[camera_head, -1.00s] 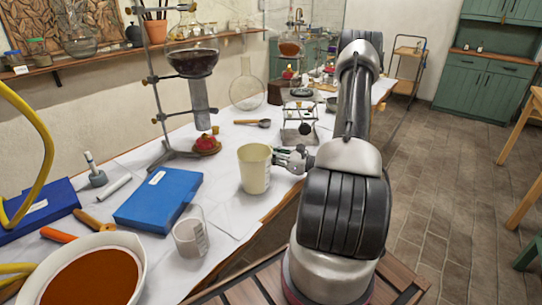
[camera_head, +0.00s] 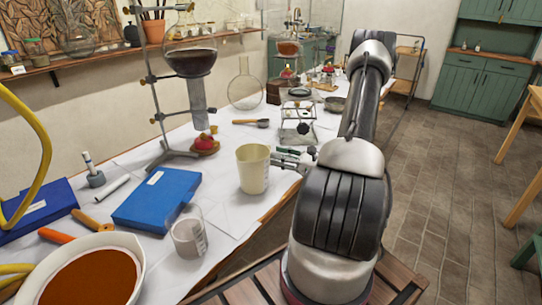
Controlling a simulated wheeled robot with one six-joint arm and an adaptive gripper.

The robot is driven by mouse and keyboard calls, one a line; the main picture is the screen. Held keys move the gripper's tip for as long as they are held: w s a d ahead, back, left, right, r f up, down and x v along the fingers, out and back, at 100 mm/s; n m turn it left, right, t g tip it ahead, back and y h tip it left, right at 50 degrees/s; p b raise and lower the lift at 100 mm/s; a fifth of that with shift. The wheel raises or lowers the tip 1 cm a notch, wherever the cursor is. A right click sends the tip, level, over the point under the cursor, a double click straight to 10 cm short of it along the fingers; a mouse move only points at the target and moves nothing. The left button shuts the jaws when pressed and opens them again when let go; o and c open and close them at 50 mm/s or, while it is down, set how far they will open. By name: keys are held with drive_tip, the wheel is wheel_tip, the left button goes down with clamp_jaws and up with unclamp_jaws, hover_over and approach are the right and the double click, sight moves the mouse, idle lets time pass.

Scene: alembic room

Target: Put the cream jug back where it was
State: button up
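The cream jug (camera_head: 253,170) stands upright on the white-covered table (camera_head: 222,200), close to its right edge. My gripper (camera_head: 275,160) is at the jug's right side, reaching in from the right. The far fingertips are partly hidden behind the jug's rim, so I cannot tell whether they touch it or how far apart they are.
A glass beaker (camera_head: 188,231) stands in front of the jug to the left. A blue box (camera_head: 157,199) lies left of it. A metal stand (camera_head: 157,105) holds a flask (camera_head: 192,60) behind. A wooden spoon (camera_head: 252,122) and a small wire stand (camera_head: 299,125) lie beyond.

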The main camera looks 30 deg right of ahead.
drive_tip(key=v, duration=0.7)
drive_tip(key=shift+s+d, duration=0.1)
drive_tip(key=shift+s, duration=0.05)
drive_tip(key=s+a+r+n+g+y, duration=0.1)
drive_tip(key=s+a+r+n+g, duration=0.2)
drive_tip(key=a+r+n+g, duration=0.5)
drive_tip(key=s+a+r+n+g, duration=0.3)
drive_tip(key=a+r+n+g, duration=0.35)
drive_tip(key=a+n, duration=0.2)
drive_tip(key=s+r+n+t+h, duration=0.3)
drive_tip(key=s+r+n+h, duration=0.7)
drive_tip(key=r+n, duration=0.3)
drive_tip(key=shift+a, duration=0.35)
drive_tip(key=shift+s, duration=0.15)
